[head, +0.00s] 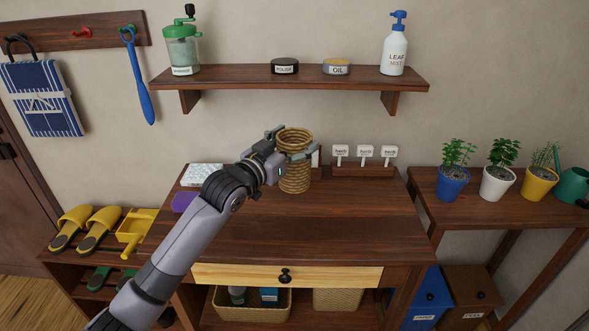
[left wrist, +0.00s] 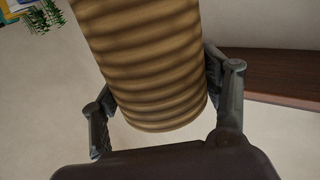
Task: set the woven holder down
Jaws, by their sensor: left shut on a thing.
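The woven holder (head: 295,178) is a tan, ribbed, open-topped cylinder, about upright over the back middle of the wooden workbench (head: 290,228). My left gripper (head: 297,143) is shut on it near its top, one finger on each side. In the left wrist view the holder (left wrist: 145,70) fills the middle between the two fingers of the gripper (left wrist: 160,82). I cannot tell whether its base touches the bench top or hangs just above it. My right gripper is not in view.
Behind and right of the holder, a wooden block (head: 364,171) bears white herb tags. A white patterned item (head: 203,174) and a purple item (head: 184,201) lie at the bench's left. A shelf (head: 290,77) hangs above. The bench's front and right are clear.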

